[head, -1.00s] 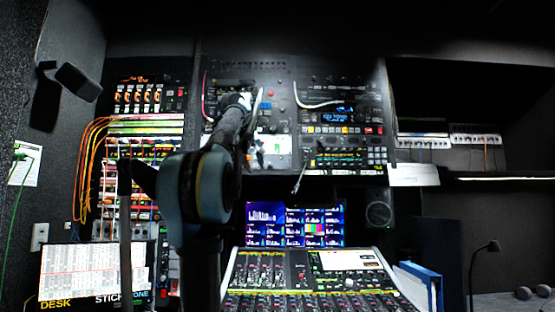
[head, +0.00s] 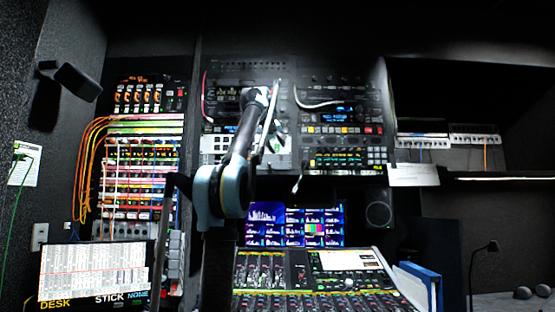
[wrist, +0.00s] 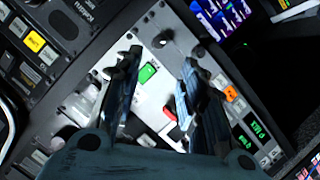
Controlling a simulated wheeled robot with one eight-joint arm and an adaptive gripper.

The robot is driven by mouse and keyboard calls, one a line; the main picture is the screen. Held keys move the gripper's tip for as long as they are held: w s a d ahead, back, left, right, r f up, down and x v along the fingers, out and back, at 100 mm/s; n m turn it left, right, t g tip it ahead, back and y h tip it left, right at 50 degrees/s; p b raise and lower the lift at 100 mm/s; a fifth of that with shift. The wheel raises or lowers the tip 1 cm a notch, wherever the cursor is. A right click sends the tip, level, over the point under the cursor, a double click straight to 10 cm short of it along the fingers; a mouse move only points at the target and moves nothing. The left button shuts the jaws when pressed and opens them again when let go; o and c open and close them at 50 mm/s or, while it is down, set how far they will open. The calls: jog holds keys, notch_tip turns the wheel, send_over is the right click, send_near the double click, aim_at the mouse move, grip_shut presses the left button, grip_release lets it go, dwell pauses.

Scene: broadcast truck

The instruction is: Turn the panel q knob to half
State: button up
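In the wrist view my gripper (wrist: 160,72) is open, with its two dark fingers apart and nothing visible between their tips. Beyond the fingers is a pale panel (wrist: 152,98) with a green-lit button (wrist: 148,73) and a red part (wrist: 168,114). A small dark round knob (wrist: 163,39) sits near the panel's upper edge, just past the fingertips. I cannot read a label that marks panel q, nor see this knob's setting. In the head view my arm reaches up to the middle rack (head: 235,72), and my gripper's fingers are hard to make out there.
In the head view a mixing console (head: 300,270) and a lit multiview screen (head: 295,225) lie below the rack. Orange cables (head: 88,155) hang at the left rack. A white cable (head: 312,104) loops at the right rack. A blue binder (head: 420,275) stands at right.

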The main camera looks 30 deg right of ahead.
aim_at(280, 156)
jog(key=x, duration=1)
jog(key=shift+w+d, duration=0.1)
grip_shut()
